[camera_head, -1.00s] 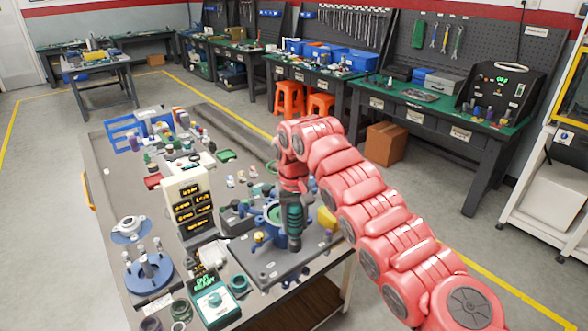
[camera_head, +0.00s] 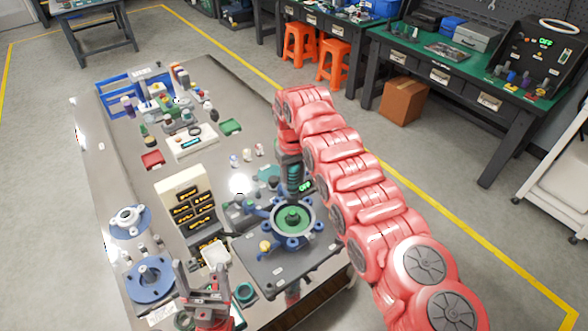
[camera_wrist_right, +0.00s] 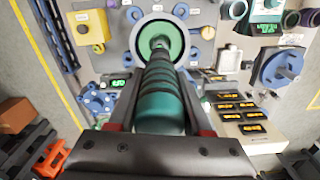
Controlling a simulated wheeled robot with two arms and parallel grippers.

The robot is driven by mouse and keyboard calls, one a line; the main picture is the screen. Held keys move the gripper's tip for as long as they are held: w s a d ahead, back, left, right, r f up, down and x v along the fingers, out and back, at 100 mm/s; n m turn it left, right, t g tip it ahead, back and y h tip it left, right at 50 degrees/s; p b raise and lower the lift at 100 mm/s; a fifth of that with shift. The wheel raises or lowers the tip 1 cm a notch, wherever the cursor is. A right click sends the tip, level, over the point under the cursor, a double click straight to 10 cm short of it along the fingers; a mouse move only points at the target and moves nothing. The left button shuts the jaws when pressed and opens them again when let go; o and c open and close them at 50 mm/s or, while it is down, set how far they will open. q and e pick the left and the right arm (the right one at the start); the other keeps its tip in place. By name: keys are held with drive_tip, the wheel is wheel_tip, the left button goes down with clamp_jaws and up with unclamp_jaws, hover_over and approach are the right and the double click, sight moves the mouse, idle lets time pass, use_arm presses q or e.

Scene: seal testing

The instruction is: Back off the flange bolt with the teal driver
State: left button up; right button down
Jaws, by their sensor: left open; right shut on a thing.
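The teal driver (camera_head: 290,160) is held in my right gripper (camera_head: 288,142), just behind the flange fixture in the head view. In the right wrist view the ribbed teal driver (camera_wrist_right: 160,95) lies between the closed fingers, its far end toward the flange. The blue flange (camera_head: 292,218) with a green centre sits on a dark plate, bolts or lugs around its rim. It also shows in the right wrist view (camera_wrist_right: 160,40). Which bolt is meant, and whether the driver tip touches one, I cannot tell. My left gripper (camera_head: 203,285) is open and empty, at the bottom of the head view.
A cream display box (camera_head: 185,205) with lit labels stands left of the flange. Blue round fixtures (camera_head: 150,280) are at the table's left edge. A white tray (camera_head: 192,141) and small parts fill the far table. Bare tabletop (camera_head: 105,170) shows at left.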

sight(292, 194)
drive_tip(key=shift+w+f+b, duration=0.15)
drive_tip(key=shift+f+b, duration=0.05)
drive_tip(key=shift+f, duration=0.35)
drive_tip(key=shift+w+f+b, duration=0.15)
drive_tip(key=shift+f, duration=0.35)
drive_tip(key=shift+s+a+f+b, duration=0.1)
drive_tip(key=shift+f+b, duration=0.6)
drive_tip(key=shift+f, duration=0.9)
drive_tip(key=shift+r, duration=0.1)
drive_tip(key=shift+f+b, duration=0.75)
drive_tip(key=shift+f, duration=0.3)
drive_tip(key=shift+s+f, duration=0.2)
drive_tip(key=shift+s, duration=0.1)
idle(1.1)
drive_tip(key=shift+w+r+b, duration=0.15)
drive_tip(key=shift+r+b, duration=0.2)
drive_tip(key=shift+b, duration=0.45)
idle(2.0)
